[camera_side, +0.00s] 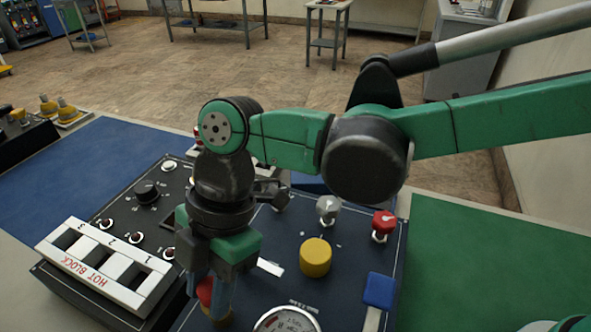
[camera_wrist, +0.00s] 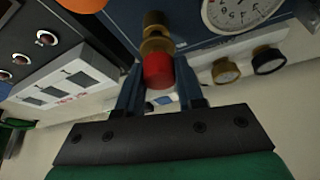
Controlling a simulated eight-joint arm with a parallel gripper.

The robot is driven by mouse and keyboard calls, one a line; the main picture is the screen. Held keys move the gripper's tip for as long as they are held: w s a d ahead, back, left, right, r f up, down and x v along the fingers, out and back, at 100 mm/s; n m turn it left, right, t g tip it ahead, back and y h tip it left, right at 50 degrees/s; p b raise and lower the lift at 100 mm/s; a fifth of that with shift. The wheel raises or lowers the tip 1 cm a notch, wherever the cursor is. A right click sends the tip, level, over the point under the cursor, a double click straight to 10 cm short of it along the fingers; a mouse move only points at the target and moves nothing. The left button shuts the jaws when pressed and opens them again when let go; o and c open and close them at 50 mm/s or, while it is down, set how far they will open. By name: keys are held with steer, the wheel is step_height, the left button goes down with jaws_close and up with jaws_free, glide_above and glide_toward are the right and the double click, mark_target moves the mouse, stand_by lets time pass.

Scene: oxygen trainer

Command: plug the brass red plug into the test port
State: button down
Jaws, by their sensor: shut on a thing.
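My gripper (camera_side: 214,284) points down over the front of the dark blue panel (camera_side: 345,262). In the wrist view my gripper (camera_wrist: 160,76) has its two blue fingers on either side of the red part of the plug (camera_wrist: 158,71) and is shut on it. The red plug also shows between the fingers in the side view (camera_side: 205,291). Brass (camera_wrist: 155,42) lies in line beyond the red part, against the panel. I cannot tell where the plug's brass ends and the test port begins, or whether the plug is seated.
A pressure gauge (camera_side: 287,320) is close to the right of my gripper. A yellow knob (camera_side: 315,257), a red knob (camera_side: 383,223), a grey knob (camera_side: 328,207) and a blue handle (camera_side: 379,291) stand on the panel. The white HOT BLOCK (camera_side: 101,272) is at left.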

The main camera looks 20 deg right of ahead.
steer(key=shift+f, duration=0.75)
steer(key=shift+c, duration=2.4)
jaws_free()
steer(key=w+d+r+m+t, duration=0.2)
steer(key=w+d+r+m, duration=0.15)
steer(key=d+m, duration=0.4)
steer(key=w+d+r+m+t, duration=0.2)
steer(key=d+r+m+t, duration=0.15)
steer(key=d, duration=0.65)
steer(key=s+d+f+m+t+h, duration=0.1)
steer(key=d+m+t+h, duration=0.1)
steer(key=d+m, duration=0.4)
steer(key=s+d+f+m+t+h, duration=0.1)
steer(key=s+d+m+t+h, duration=0.1)
steer(key=d+m, duration=0.5)
steer(key=d, duration=0.2)
steer(key=shift+d+f, duration=0.3)
steer(key=shift+d, duration=0.1)
